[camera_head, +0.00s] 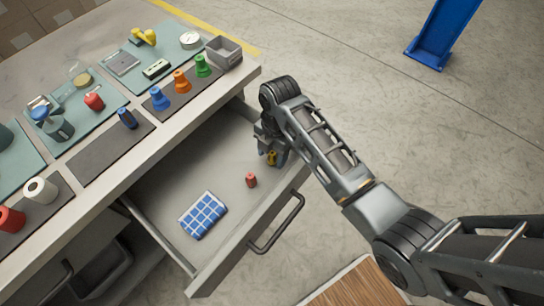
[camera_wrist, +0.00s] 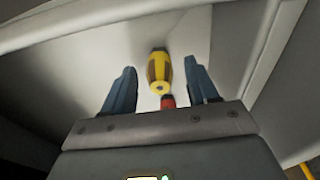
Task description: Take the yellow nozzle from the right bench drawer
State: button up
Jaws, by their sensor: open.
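The yellow nozzle (camera_head: 271,158) lies in the open right bench drawer (camera_head: 165,195), near its right end. It also shows in the wrist view (camera_wrist: 159,72), yellow with darker bands, between my two blue-grey fingers. My gripper (camera_head: 266,143) reaches down into the drawer and is open, with one finger on each side of the nozzle. Gaps show between the nozzle and both fingers in the wrist view. In the head view, my gripper and wrist partly hide the nozzle.
A small red item (camera_head: 251,180) lies close to the nozzle. A blue checked cloth (camera_head: 203,215) lies nearer the drawer's front left. Blue (camera_head: 159,99), orange (camera_head: 182,81) and green (camera_head: 202,66) cone-shaped pieces stand on the bench above, beside a grey bin (camera_head: 224,52).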

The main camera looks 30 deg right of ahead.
jog(key=shift+c, duration=0.3)
grip_shut()
dwell(0.3)
